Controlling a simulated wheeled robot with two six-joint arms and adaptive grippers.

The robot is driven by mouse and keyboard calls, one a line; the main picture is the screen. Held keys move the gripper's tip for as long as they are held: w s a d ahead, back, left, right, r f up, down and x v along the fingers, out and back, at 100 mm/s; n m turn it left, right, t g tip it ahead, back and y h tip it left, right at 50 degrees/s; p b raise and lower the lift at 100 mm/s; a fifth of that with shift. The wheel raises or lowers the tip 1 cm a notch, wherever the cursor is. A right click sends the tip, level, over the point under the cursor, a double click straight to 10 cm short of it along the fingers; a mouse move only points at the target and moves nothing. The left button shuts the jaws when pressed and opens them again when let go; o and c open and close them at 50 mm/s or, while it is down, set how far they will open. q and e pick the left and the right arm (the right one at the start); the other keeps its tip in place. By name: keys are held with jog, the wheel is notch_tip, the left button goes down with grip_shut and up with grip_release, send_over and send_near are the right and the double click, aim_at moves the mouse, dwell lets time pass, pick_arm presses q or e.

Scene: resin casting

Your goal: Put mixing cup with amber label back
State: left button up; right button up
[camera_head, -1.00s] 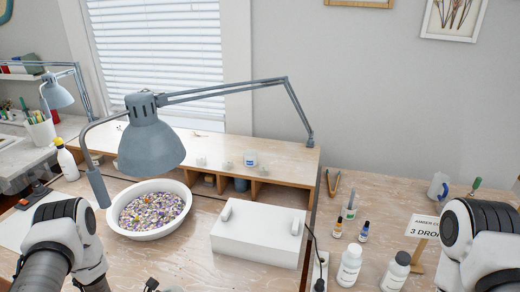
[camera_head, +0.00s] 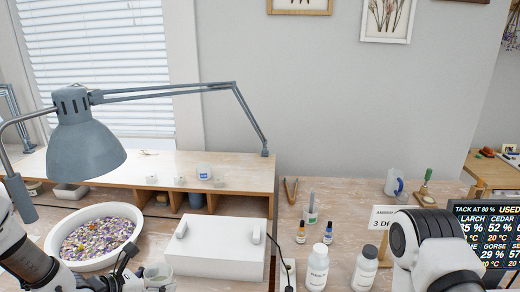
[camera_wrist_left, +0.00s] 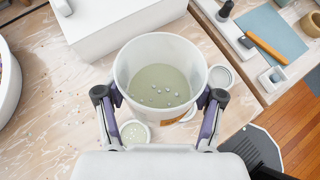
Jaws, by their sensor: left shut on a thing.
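The mixing cup (camera_wrist_left: 160,90) is a translucent white cup holding greenish-grey liquid with bubbles. Part of an orange-brown label (camera_wrist_left: 173,121) shows low on its side. My left gripper (camera_wrist_left: 157,118) is shut on this cup, one finger on each side. The cup is upright or nearly so; I cannot tell its height above the bench. In the head view the cup (camera_head: 158,274) is at the bottom edge, partly cut off, with my left gripper (camera_head: 135,280) beside it. My right arm shows at the lower right, but its gripper is out of view.
A white box (camera_head: 217,250) stands just behind the cup. A white bowl of beads (camera_head: 62,262) is to its left. A raised wooden shelf (camera_head: 240,178) carries a blue-labelled cup (camera_head: 204,171). White bottles (camera_head: 317,268) stand right. The lamp (camera_head: 85,145) overhangs the left side.

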pick_arm(q)
jog(key=s+d+f+m+g+h, duration=0.2)
jog(key=s+d, duration=0.3)
jog(key=s, duration=0.4)
jog(key=shift+s+f+m, duration=0.25)
jog(key=shift+s+m, duration=0.1)
jog(key=shift+m, duration=0.35)
